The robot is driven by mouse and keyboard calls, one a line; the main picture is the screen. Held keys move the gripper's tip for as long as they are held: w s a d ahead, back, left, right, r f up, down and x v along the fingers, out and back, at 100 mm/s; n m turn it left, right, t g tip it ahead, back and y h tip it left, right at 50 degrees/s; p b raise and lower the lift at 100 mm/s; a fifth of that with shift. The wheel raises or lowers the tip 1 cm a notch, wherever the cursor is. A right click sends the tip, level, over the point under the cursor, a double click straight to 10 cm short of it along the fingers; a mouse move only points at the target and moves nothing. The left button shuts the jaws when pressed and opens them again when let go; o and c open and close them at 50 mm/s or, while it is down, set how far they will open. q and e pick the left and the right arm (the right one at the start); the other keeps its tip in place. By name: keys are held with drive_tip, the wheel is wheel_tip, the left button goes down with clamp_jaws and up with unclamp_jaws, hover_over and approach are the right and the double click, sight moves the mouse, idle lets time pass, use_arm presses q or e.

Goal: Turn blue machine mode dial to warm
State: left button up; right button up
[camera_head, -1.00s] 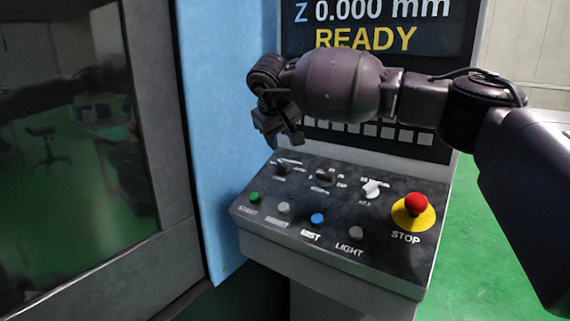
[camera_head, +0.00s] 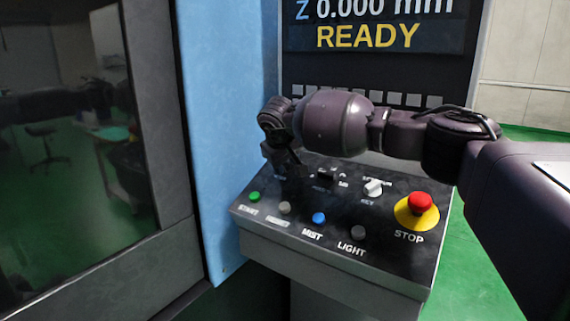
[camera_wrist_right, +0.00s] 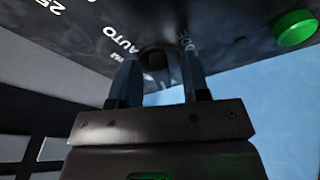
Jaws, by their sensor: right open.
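The blue machine (camera_head: 228,120) has a dark sloping control panel (camera_head: 380,262) with dials and buttons. My right gripper (camera_head: 290,172) points down at the panel's back left and covers the leftmost dial in the head view. In the right wrist view, a dark knob (camera_wrist_right: 156,60) shows between the two fingers of my right gripper (camera_wrist_right: 160,75). The fingers are apart, one on each side of it; I cannot tell whether they touch it. An "AUTO" label is beside the knob. I cannot read a "warm" mark or the dial's setting. My left gripper is not in view.
A second black dial (camera_head: 325,177) and a white key switch (camera_head: 373,188) are to the right. Green (camera_head: 254,197), grey (camera_head: 285,208) and blue (camera_head: 319,218) buttons line the front. A red STOP button (camera_head: 420,202) is at the right. The screen above reads READY.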

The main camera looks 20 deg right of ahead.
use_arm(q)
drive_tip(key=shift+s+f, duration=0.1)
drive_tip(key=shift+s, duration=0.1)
use_arm(e)
clamp_jaws()
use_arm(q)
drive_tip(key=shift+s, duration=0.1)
